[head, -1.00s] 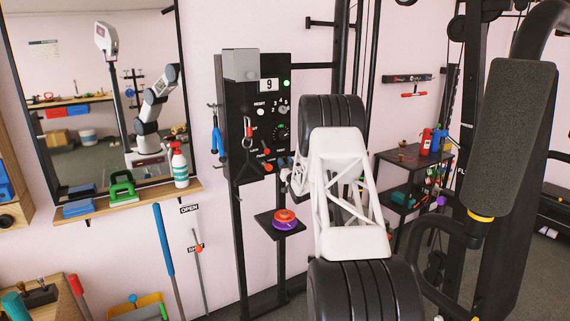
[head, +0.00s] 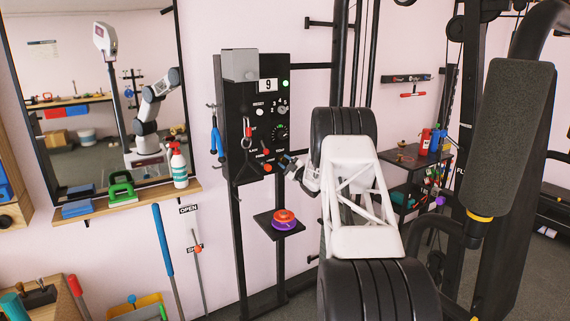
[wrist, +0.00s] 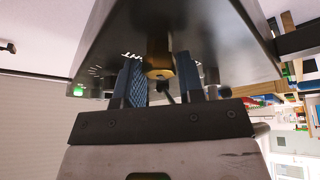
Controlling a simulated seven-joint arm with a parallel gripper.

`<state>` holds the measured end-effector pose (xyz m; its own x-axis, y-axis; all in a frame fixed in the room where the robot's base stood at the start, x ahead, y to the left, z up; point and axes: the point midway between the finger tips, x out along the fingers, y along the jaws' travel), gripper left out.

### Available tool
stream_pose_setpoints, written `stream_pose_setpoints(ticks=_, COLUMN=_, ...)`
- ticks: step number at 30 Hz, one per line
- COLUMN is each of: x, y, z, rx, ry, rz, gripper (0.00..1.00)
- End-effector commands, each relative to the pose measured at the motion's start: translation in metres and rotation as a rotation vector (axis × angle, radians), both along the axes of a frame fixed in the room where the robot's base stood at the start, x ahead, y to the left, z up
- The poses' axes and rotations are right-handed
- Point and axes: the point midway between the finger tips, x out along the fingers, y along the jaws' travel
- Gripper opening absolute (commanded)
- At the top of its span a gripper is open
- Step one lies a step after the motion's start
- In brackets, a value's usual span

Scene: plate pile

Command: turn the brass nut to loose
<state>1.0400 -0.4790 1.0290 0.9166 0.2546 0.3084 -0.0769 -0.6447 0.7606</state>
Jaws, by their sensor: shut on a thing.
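The brass nut (wrist: 158,72) shows in the wrist view on the underside of the dark panel, between the two blue ridged fingers of my gripper (wrist: 158,62). The fingers are shut on it, one on each side. White lettering ending in "HT" is beside the nut on the panel; the rest is hidden. In the head view my gripper (head: 287,158) is at the lower right of the black control panel (head: 233,110). The nut cannot be made out there.
The panel carries knobs, a "9" display (head: 268,85) and a carabiner. A small shelf (head: 264,228) with a red and purple item (head: 284,220) is below my gripper. A black exercise machine (head: 505,150) stands at the right, and a mirror (head: 100,90) at the left.

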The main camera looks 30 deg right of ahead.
Motion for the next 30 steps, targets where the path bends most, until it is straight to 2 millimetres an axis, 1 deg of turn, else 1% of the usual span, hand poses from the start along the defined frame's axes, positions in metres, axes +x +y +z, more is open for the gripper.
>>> stream_pose_setpoints(ticks=9, x=0.0000, y=-0.0026, z=0.0033, rx=-0.294, ry=-0.001, rz=-0.001, gripper=0.12)
stream_pose_setpoints(ticks=15, x=-0.0001, y=-0.0032, z=0.0043, rx=-0.438, ry=-0.001, rz=-0.002, gripper=0.12)
stream_pose_setpoints(ticks=21, x=-0.0001, y=-0.0033, z=0.0051, rx=-0.526, ry=-0.001, rz=-0.001, gripper=0.12)
stream_pose_setpoints(ticks=30, x=0.0000, y=-0.0031, z=0.0048, rx=-0.564, ry=-0.001, rz=-0.001, gripper=0.12)
